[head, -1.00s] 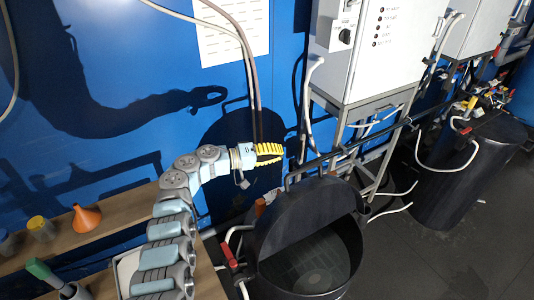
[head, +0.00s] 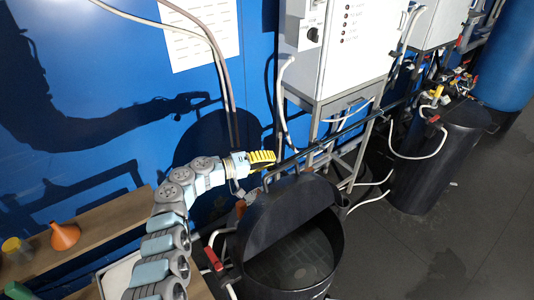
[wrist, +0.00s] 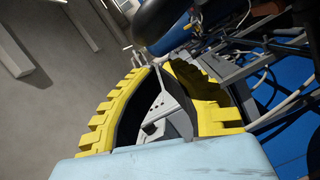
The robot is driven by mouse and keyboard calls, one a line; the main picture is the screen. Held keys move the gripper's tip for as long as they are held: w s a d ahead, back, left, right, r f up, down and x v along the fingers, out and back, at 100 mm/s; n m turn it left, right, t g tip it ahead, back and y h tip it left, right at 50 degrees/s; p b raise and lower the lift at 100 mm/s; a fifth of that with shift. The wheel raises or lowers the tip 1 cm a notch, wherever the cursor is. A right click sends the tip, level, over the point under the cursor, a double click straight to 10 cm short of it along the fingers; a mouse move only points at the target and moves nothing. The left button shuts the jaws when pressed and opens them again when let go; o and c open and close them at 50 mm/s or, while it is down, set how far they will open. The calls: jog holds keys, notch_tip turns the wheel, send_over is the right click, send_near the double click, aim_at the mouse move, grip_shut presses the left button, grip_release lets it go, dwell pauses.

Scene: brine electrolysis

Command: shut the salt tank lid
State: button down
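The salt tank (head: 335,262) is a round black tank at the bottom middle of the head view. Its black lid (head: 282,215) is a half-disc standing raised across the tank's top, and the front half of the mouth is open. The dark inside shows below it. My gripper (head: 273,156), with yellow ribbed fingers, is just above the lid's upper edge in the picture, near the blue wall, with no clear contact. In the wrist view the fingertips (wrist: 160,66) come together with nothing seen between them. The lid cannot be made out in the wrist view.
A red-handled valve (head: 212,258) with white hose is at the tank's left. A grey cabinet (head: 345,50) on a metal frame stands behind. Another black tank (head: 430,165) is at right. An orange funnel (head: 64,236) sits on the wooden bench (head: 110,222). Floor at right is clear.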

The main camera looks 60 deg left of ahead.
jog(key=shift+d+f, duration=0.1)
jog(key=shift+d, duration=0.45)
jog(key=shift+d, duration=0.15)
jog(key=shift+w+d+p, duration=0.2)
jog(key=shift+d+p, duration=0.1)
jog(key=shift+d, duration=0.25)
